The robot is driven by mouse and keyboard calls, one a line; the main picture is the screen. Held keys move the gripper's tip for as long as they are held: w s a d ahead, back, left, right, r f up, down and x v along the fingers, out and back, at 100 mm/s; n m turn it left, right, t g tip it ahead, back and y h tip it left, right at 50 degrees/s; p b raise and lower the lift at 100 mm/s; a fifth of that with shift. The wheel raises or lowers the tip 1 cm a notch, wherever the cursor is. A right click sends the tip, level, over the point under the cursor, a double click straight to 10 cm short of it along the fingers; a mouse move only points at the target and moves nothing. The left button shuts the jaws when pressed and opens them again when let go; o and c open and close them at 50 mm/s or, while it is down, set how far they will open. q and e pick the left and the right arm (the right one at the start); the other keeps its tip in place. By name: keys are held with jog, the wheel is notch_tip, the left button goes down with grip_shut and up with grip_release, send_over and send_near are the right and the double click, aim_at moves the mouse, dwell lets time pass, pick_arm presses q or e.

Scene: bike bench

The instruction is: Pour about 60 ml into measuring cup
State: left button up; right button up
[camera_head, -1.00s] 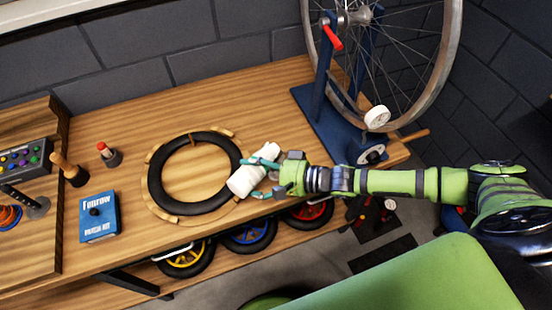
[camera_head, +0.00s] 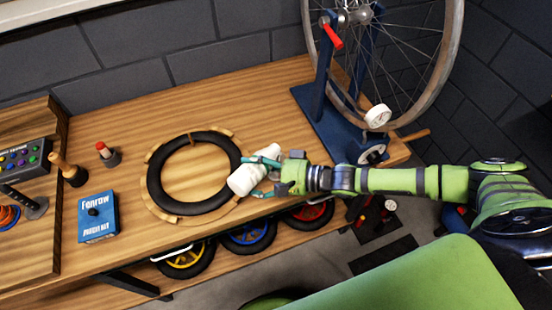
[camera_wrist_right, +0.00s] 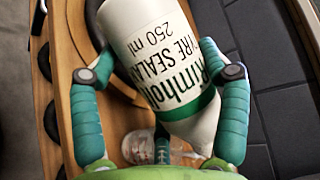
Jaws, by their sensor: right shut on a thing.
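A white bottle (camera_head: 243,181) is held tilted over the front right of the tyre on the bench. In the right wrist view the bottle (camera_wrist_right: 150,35) has green bands and lettering reading tyre sealant, 250 ml; it narrows towards the bottom of that picture. My right gripper (camera_head: 262,176) is shut on the bottle, with one teal finger on each side. A pale, see-through thing (camera_wrist_right: 140,146) with orange marks shows below the bottle in the wrist view; I cannot tell whether it is the measuring cup. No measuring cup is clear in the head view. My left gripper is not in view.
A black tyre (camera_head: 153,187) lies on a wooden ring on the bench (camera_head: 120,140). A blue box (camera_head: 98,228), a red-topped holder (camera_head: 108,154) and a wooden-handled tool (camera_head: 68,170) stand left. A blue wheel stand (camera_head: 325,112) is at the right. Small wheels hang below the front edge.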

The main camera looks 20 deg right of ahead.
jog(key=shift+w+a, duration=0.1)
dwell(0.6)
jog(key=shift+r+p, duration=0.45)
jog(key=shift+p, duration=0.3)
jog(key=shift+f+n+h+b, duration=0.45)
jog(key=shift+f+n, duration=0.25)
jog(key=shift+f, duration=0.2)
jog(key=shift+s+f+n+h, duration=0.15)
jog(key=shift+s+n+h, duration=0.05)
jog(key=shift+n+h, duration=0.1)
jog(key=shift+s+a+f+n+h+b, duration=0.15)
jog(key=shift+a+f+n+h+b, duration=0.15)
jog(key=shift+f+n+b, duration=0.3)
jog(key=shift+r+n+t+h+p, duration=0.3)
jog(key=shift+h+p, duration=0.05)
jog(key=shift+p, duration=0.7)
jog(key=shift+d+f+n+p, duration=0.1)
jog(key=shift+f+n+p, duration=0.05)
jog(key=shift+n+p, duration=0.15)
